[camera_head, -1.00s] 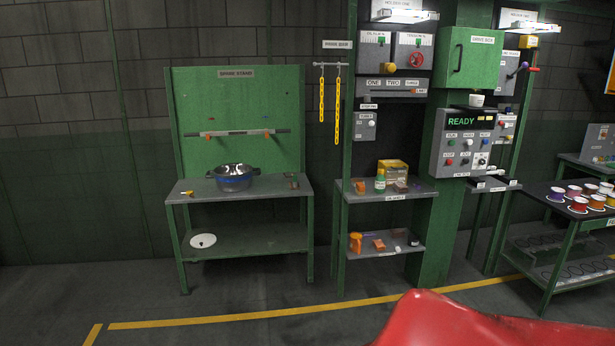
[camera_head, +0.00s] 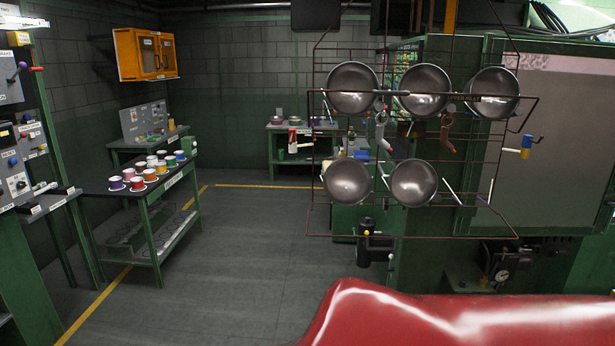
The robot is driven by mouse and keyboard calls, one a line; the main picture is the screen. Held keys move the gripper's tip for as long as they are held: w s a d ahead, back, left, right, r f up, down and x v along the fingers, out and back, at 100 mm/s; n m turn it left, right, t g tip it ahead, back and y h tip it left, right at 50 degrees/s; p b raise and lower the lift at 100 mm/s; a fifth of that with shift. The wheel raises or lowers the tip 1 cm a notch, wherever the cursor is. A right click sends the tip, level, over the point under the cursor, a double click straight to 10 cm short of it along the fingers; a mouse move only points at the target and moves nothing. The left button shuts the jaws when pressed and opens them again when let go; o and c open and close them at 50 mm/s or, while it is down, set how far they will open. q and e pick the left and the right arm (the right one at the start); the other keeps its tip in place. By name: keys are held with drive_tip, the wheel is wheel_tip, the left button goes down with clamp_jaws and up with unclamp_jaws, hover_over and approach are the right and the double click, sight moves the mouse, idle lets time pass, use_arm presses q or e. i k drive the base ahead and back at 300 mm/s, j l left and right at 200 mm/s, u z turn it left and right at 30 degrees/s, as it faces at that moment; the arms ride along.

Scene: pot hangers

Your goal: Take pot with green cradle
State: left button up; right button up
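A rusty wire rack (camera_head: 420,237) hangs in the right half of the head view. Round metal pots are on it in two rows. The upper row has a left pot (camera_head: 352,90), a middle pot (camera_head: 425,91) and a right pot (camera_head: 492,94). The lower row has a left pot (camera_head: 347,181) and a right pot (camera_head: 413,182). Small handles and holders show between the pots, including a reddish one (camera_head: 446,134) and a grey one (camera_head: 381,130). I cannot make out a green cradle clearly. Neither of my grippers is in view.
A cart (camera_head: 150,198) with several coloured cups stands left of the rack. A control panel (camera_head: 15,172) is at the left edge. A far bench (camera_head: 292,126) and an orange wall cabinet (camera_head: 145,54) are at the back. The floor between cart and rack is clear.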

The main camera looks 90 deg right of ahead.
sight(413, 183)
drive_tip(key=z, duration=3.35)
